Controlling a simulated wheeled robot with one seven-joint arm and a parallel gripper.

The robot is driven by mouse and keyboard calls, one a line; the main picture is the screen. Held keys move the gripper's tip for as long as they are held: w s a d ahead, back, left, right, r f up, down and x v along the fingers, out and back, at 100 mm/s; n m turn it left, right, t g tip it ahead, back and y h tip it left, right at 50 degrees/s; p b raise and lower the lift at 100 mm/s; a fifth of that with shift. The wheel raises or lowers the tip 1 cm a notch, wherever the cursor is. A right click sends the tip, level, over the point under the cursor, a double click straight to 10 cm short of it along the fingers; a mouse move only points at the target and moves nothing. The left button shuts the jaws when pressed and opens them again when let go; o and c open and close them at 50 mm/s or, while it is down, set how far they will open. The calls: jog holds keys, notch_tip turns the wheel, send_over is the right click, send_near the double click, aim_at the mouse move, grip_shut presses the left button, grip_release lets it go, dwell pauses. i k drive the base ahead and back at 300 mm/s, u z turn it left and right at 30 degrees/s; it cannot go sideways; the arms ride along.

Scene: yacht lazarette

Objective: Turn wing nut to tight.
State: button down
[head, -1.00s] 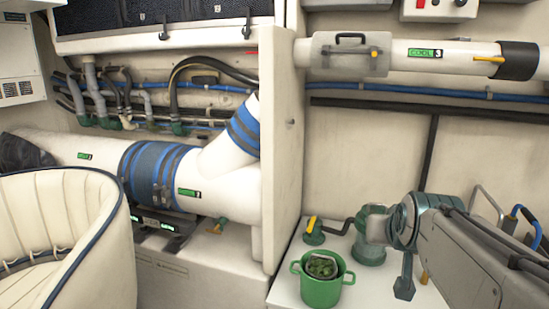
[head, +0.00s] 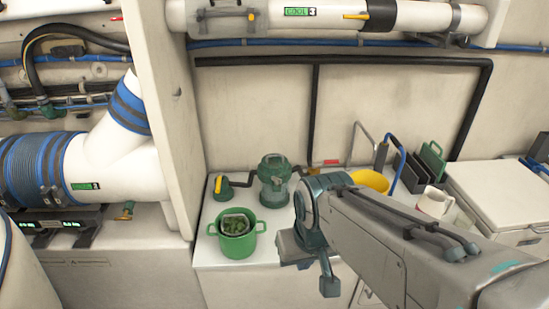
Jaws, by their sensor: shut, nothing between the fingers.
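I cannot clearly make out a wing nut in the head view. A strainer-like canister (head: 273,183) with a green lid and a paler, see-through body stands upright at the back of the white counter (head: 262,262). Small raised parts show on its lid, too small to tell apart. My gripper (head: 292,248) is at the end of my arm, in front of and to the right of the canister and apart from it in the picture. It is shut and empty, its fingertips partly hidden by my wrist.
A green pot (head: 237,243) with green contents stands left of my gripper. A yellow-handled valve (head: 220,186) is behind it. A yellow bowl (head: 371,181), a white mug (head: 434,204) and a rack (head: 412,170) stand to the right. A wall panel (head: 172,110) bounds the left.

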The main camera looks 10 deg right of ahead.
aim_at(277, 180)
jog(key=z, duration=0.2)
jog(key=k, duration=1.3)
jog(key=z, duration=0.6)
jog(key=i, duration=0.5)
jog(key=z, duration=0.8)
jog(key=i, duration=1.4)
jog(key=u, duration=1.2)
jog(key=i, duration=0.3)
jog(key=u, duration=0.25)
